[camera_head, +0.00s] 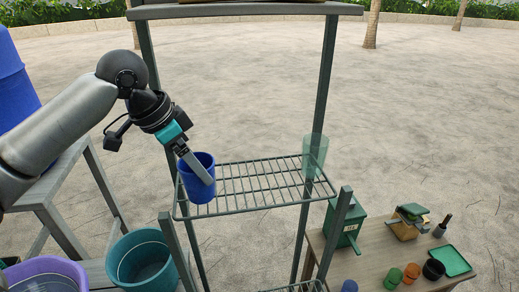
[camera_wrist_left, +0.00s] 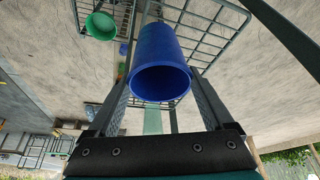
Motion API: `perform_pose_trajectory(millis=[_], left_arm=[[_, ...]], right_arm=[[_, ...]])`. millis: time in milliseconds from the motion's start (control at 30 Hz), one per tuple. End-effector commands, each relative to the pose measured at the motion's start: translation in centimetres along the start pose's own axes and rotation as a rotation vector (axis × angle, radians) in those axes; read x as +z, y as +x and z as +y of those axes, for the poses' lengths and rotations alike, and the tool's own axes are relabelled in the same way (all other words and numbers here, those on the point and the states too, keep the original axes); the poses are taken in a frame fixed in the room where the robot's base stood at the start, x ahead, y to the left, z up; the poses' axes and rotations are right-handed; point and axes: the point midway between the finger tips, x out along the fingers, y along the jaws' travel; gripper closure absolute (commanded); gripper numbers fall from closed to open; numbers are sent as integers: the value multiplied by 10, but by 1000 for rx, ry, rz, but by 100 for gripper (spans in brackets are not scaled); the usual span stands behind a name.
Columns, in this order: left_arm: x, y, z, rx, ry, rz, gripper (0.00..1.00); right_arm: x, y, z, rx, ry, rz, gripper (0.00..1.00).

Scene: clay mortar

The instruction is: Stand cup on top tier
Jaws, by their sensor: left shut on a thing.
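A blue cup (camera_head: 203,181) is held by my left gripper (camera_head: 199,172) at the left end of a wire shelf tier (camera_head: 255,186). The cup's mouth faces up in the head view. I cannot tell whether its base touches the wires. In the left wrist view the blue cup (camera_wrist_left: 160,62) sits between the two fingers of my left gripper (camera_wrist_left: 160,88), with the wire grid behind it. A translucent green cup (camera_head: 315,152) stands at the tier's right end; it likely shows as the green round cup (camera_wrist_left: 100,25) in the wrist view. My right gripper is out of view.
The rack's posts (camera_head: 325,75) and grey top board (camera_head: 230,11) frame the tier. A table (camera_head: 375,262) at right holds a green box (camera_head: 346,222) and small pots. Teal (camera_head: 143,262) and purple (camera_head: 45,272) tubs stand at lower left. The tier's middle is clear.

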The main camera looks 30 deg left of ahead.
Motion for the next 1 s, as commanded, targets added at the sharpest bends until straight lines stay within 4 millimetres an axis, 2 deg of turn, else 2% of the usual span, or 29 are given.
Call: perform_pose_trajectory(millis=[267,700,900,1000], left_arm=[[-38,12,-1,4,1,5,70],[-121,47,-4,3,2,2,70],[-142,58,-6,0,1,0,70],[-145,62,-6,0,2,-1,70]], right_arm=[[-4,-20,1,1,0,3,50],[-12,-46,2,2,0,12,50],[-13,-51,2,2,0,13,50],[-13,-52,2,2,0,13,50]])
